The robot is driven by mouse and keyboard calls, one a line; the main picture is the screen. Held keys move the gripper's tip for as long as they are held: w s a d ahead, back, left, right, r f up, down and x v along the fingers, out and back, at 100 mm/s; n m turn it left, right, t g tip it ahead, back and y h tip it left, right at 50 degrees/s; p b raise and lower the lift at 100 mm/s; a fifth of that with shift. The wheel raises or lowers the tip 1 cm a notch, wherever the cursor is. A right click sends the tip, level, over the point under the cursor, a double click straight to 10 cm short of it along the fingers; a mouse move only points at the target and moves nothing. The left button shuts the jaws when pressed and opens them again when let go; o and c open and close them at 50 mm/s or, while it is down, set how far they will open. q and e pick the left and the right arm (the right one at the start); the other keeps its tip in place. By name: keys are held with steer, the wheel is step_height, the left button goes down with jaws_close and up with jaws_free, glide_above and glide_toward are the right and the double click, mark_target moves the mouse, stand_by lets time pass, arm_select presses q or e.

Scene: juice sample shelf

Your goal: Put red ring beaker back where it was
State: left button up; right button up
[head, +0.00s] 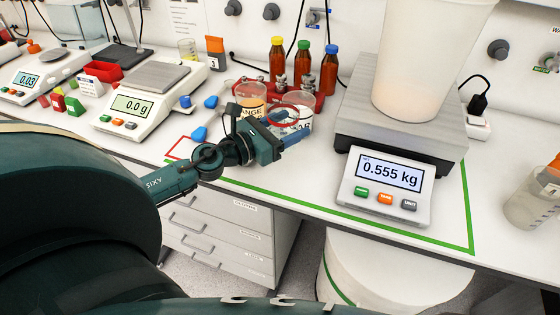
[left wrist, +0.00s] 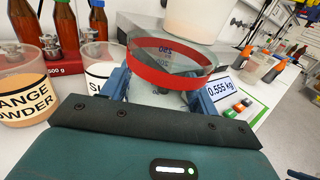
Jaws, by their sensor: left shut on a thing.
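My left gripper (head: 282,130) is shut on the red ring beaker (head: 290,121), a clear glass beaker with a red band. In the left wrist view the beaker (left wrist: 170,70) sits between the two blue fingers of the gripper (left wrist: 160,92), roughly upright. In the head view it overlaps the SUGAR beaker behind it, and the arm hides part of it. Whether its base touches the bench cannot be told. A red outline (head: 178,152) is marked on the bench left of the gripper, partly hidden by my arm. My right gripper is not in view.
The ORANGE POWDER beaker (head: 250,98) and SUGAR beaker (left wrist: 98,68) stand close beside the held beaker. A large scale (head: 388,178) reading 0.555 kg carries a white container (head: 425,60). A small balance (head: 135,108) reads 0.0 g.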

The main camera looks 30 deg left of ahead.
arm_select(q)
step_height(320, 180, down, 3)
steer(key=shift+w+f+b, duration=0.1)
steer(key=shift+f+b, duration=0.05)
steer(key=shift+b, duration=0.4)
steer(key=shift+f, duration=0.3)
step_height(320, 180, down, 4)
steer(key=shift+r+b, duration=0.25)
steer(key=shift+b, duration=0.8)
steer(key=shift+f, duration=0.3)
steer(key=o, duration=1.1)
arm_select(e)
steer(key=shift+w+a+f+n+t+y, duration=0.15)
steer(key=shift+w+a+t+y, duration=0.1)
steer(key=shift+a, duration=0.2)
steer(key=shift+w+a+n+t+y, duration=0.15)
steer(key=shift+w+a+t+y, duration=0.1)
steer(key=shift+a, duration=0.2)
arm_select(q)
steer(key=shift+o, duration=0.2)
